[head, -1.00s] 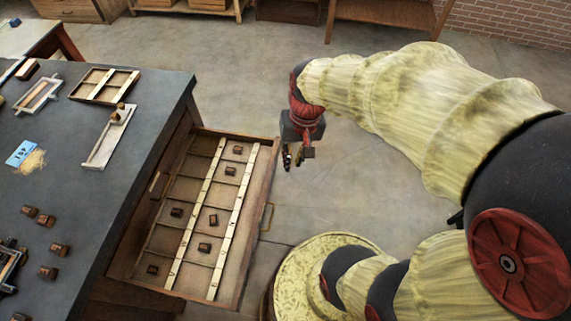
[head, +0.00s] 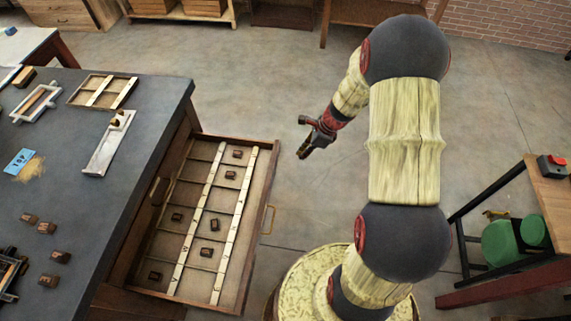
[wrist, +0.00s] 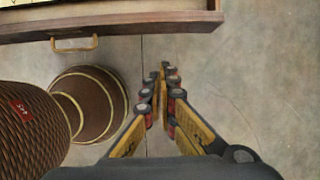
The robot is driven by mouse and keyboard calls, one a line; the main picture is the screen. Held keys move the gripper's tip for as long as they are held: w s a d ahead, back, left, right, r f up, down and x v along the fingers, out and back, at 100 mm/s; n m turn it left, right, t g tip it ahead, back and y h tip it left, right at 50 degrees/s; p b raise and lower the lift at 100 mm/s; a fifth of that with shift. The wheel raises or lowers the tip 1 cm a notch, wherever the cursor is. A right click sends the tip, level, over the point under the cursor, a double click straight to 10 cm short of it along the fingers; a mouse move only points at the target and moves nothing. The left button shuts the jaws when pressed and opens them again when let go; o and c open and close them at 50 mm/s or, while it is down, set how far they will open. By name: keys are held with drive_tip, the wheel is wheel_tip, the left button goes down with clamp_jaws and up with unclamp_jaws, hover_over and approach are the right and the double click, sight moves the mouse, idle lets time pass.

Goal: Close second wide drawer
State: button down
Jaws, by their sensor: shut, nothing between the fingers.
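The wide drawer (head: 264,180) is pulled out from the right side of the dark-topped workbench.
The bench top (head: 95,165) holds trays, a blue card (head: 20,160) and several loose blocks. A small table (head: 520,220) with green items stands at the right. A round woven object (wrist: 35,125) is at the left of the wrist view.

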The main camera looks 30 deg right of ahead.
drive_tip(key=w+a+f+b, duration=0.4)
drive_tip(key=a+f+b, duration=0.1)
drive_tip(key=f, duration=0.4)
drive_tip(key=shift+w+a, duration=0.25)
drive_tip(key=shift+a, duration=0.45)
drive_tip(key=shift+a, duration=0.1)
drive_tip(key=w+a+p, duration=0.4)
drive_tip(key=w+a, duration=0.2)
drive_tip(key=a, duration=0.3)
drive_tip(key=w+a+p, duration=0.5)
drive_tip(key=w+a, duration=0.2)
drive_tip(key=a, duration=0.2)
drive_tip(key=w+a+p, duration=0.5)
drive_tip(key=w+a, duration=0.2)
drive_tip(key=a, duration=0.3)
drive_tip(key=shift+w+f, duration=0.15)
